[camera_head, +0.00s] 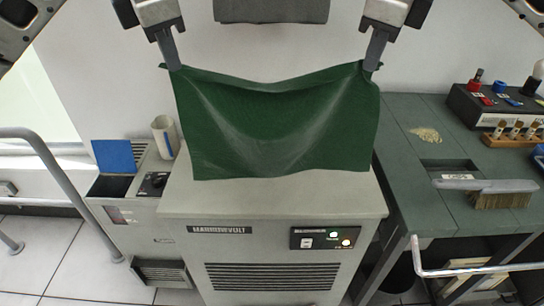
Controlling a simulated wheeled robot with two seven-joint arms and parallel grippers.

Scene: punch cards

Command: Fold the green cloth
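The green cloth (275,130) hangs spread out between my two grippers, sagging in the middle, above and in front of the grey machine's top. Its lower edge is near the machine's top; I cannot tell whether it touches. My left gripper (173,62) is shut on the cloth's upper left corner. My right gripper (372,64) is shut on its upper right corner. A small tip of cloth sticks out beyond each gripper.
The grey machine (270,205) has a bare front strip of top. To the right, a dark green bench (410,150) holds a brush (500,195), a pale pile (426,134), a black box (490,105) and a rack of small bottles (515,135). A white cup (163,135) stands left.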

